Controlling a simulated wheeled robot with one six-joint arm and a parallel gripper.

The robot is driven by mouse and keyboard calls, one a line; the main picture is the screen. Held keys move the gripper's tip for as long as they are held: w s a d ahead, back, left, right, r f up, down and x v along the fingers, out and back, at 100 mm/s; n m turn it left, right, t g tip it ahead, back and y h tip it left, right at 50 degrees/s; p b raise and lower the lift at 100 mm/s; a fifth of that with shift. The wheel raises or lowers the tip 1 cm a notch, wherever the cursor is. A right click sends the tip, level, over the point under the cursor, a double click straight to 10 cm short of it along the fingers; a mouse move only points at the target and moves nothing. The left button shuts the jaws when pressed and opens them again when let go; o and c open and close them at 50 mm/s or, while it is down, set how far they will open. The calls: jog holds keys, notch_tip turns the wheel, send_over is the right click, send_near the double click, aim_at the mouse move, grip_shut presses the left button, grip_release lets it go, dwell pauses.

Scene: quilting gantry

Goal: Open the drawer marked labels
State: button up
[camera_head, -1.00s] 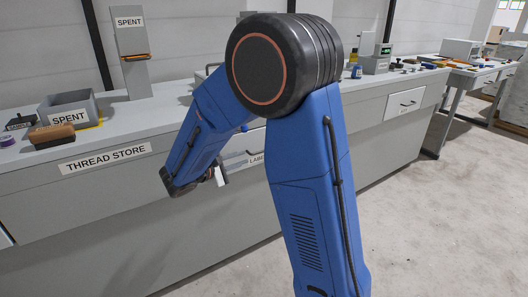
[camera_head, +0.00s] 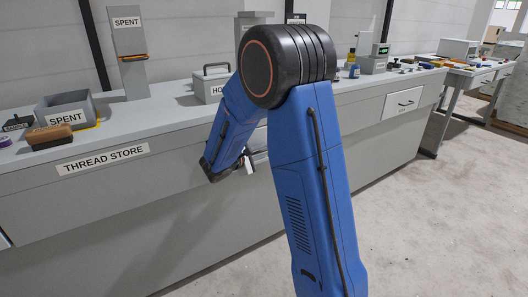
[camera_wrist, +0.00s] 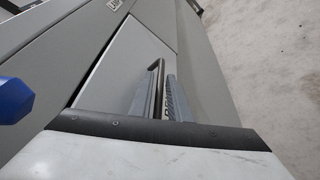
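In the wrist view a pale grey drawer front (camera_wrist: 108,62) carries a dark bar handle (camera_wrist: 155,66). My gripper (camera_wrist: 159,90) is at this handle, one finger on each side of it. A narrow gap shows between the handle and the right finger, with part of a marking in it, too covered to read. In the head view my gripper (camera_head: 247,165) is low at the counter front, partly behind my arm. The drawer's labels marking is hidden there. I cannot tell whether the drawer stands out from the counter.
The counter front marked THREAD STORE (camera_head: 104,158) runs along the left. On top stand a SPENT bin (camera_head: 66,112), a brush (camera_head: 50,136), a tall SPENT post (camera_head: 132,65) and a grey handled box (camera_head: 209,90). Another drawer (camera_head: 403,102) is at right.

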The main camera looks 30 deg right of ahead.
jog(key=shift+w+d, duration=0.15)
jog(key=shift+d, duration=0.25)
grip_shut()
jog(key=shift+f, duration=0.1)
dwell(1.2)
